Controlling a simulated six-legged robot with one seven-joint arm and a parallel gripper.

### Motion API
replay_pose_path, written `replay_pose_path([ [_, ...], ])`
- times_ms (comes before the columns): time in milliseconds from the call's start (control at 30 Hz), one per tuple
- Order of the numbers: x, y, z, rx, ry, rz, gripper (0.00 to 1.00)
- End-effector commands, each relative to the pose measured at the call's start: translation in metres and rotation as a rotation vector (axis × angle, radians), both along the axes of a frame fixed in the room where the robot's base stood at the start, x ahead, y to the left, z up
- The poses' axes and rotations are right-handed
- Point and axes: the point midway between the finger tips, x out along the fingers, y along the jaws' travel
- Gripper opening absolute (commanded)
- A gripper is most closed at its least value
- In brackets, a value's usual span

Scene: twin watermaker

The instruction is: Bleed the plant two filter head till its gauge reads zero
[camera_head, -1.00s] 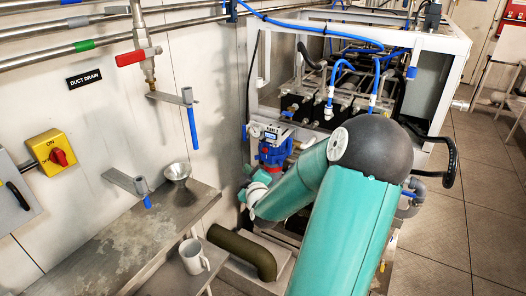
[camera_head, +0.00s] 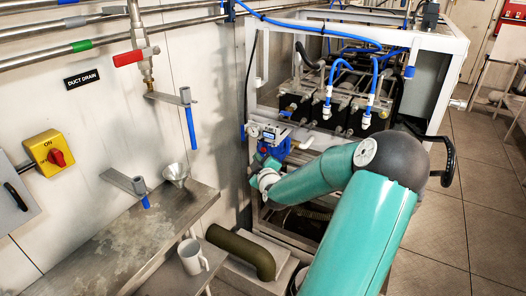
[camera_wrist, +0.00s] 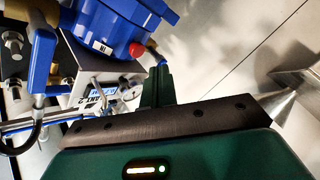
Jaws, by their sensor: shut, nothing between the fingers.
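The blue filter head (camera_head: 272,141) is on the front left of the white frame; it also fills the top of the wrist view (camera_wrist: 110,22). A red button (camera_wrist: 137,50) sticks out of its side. A plate marked with a 2 (camera_wrist: 92,90) and a small round gauge (camera_wrist: 127,96) are below it; the needle is too small to read. My gripper (camera_wrist: 159,72) is shut and empty, its fingertips close beside the red button; I cannot tell whether they touch. In the head view my gripper (camera_head: 268,165) is just below the filter head and partly hidden.
A metal bench (camera_head: 120,235) is at the left with a funnel (camera_head: 176,173); a white mug (camera_head: 192,257) stands near its front. A dark green pipe elbow (camera_head: 243,252) lies below the filter. Blue hoses (camera_head: 345,65) loop inside the frame. Floor at right is clear.

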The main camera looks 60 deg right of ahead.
Motion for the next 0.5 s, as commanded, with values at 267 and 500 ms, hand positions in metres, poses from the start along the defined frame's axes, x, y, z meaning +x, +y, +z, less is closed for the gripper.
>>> replay_pose_path([
  [267,0.002,-0.015,-0.001,0.001,0.001,0.001,0.0],
  [500,0.002,-0.015,-0.001,0.0,0.002,0.001,0.0],
])
